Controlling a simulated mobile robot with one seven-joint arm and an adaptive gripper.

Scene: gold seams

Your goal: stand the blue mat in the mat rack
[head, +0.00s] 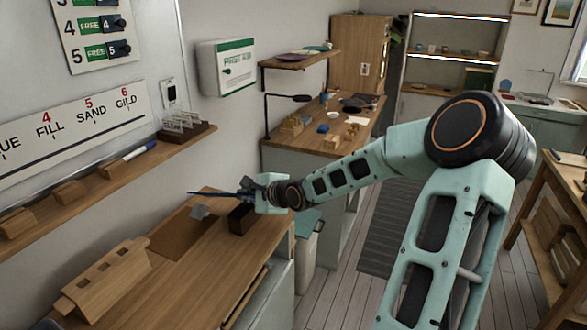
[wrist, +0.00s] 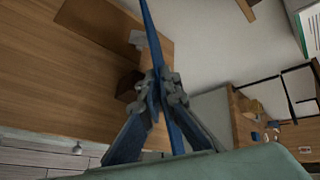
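The blue mat (head: 212,193) shows edge-on as a thin blue strip, roughly level above the wooden bench. In the wrist view the mat (wrist: 151,35) runs between my fingertips. My gripper (head: 246,190) is shut on it; the fingers also show in the wrist view (wrist: 166,88). A dark brown block (head: 241,218) stands on the bench just below my gripper, apart from the mat; it is partly hidden behind the fingers in the wrist view (wrist: 128,88). I cannot tell whether this block or the notched wooden stand (head: 105,277) at the front left is the mat rack.
The bench (head: 190,283) bears a flat brown sheet (head: 178,236) and a small grey piece (head: 199,212). A wall shelf (head: 100,190) with wooden blocks runs along the left. A second counter (head: 345,133) with small items stands behind. The bench's middle is clear.

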